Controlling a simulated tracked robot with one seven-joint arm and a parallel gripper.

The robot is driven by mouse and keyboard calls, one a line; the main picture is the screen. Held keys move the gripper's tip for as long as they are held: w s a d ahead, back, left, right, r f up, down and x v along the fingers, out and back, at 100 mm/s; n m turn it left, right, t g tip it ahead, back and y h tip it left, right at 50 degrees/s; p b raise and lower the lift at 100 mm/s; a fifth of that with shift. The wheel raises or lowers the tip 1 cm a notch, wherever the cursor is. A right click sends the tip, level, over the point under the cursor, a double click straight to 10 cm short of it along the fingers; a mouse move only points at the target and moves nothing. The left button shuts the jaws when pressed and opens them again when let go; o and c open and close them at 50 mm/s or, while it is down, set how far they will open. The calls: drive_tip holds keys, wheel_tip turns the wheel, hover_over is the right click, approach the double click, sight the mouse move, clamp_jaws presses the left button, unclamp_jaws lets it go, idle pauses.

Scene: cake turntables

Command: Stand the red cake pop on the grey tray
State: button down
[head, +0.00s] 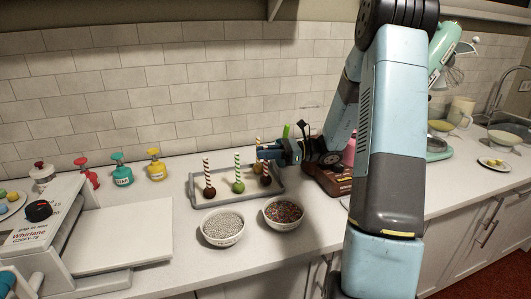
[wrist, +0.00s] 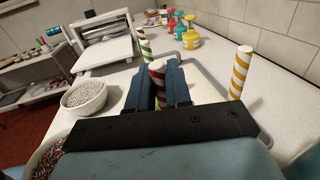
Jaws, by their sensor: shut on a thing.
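My gripper (head: 266,153) is shut on the red-and-white striped stick (wrist: 157,78) of the red cake pop. In the head view its dark ball (head: 265,180) shows below the jaws, over the right part of the grey tray (head: 222,202). The pop looks upright; I cannot tell whether its ball touches the tray. A green-striped pop (head: 239,186) stands on the tray to its left. A yellow-striped stick (head: 258,144) stands just behind, partly hidden by the gripper; it is also in the wrist view (wrist: 240,72).
Another dark pop (head: 209,191) stands at the tray's left. A bowl of silvery beads (head: 223,228) and a bowl of mixed sprinkles (head: 284,213) stand in front of the tray. Coloured dispenser bottles (head: 122,172) stand at the back left. A brown-red box (head: 328,178) is right of the tray.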

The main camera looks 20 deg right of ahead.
drive_tip(key=shift+f, duration=0.35)
drive_tip(key=c, duration=1)
unclamp_jaws()
drive_tip(key=shift+o, duration=0.2)
drive_tip(key=shift+r, duration=0.55)
wheel_tip(320, 180, up, 2)
drive_tip(key=shift+s+r, duration=0.1)
drive_tip(key=shift+r, duration=0.1)
drive_tip(key=s+r, duration=0.9)
drive_tip(key=s, duration=0.4)
drive_tip(key=shift+s+r, duration=0.2)
drive_tip(key=shift+s, duration=0.2)
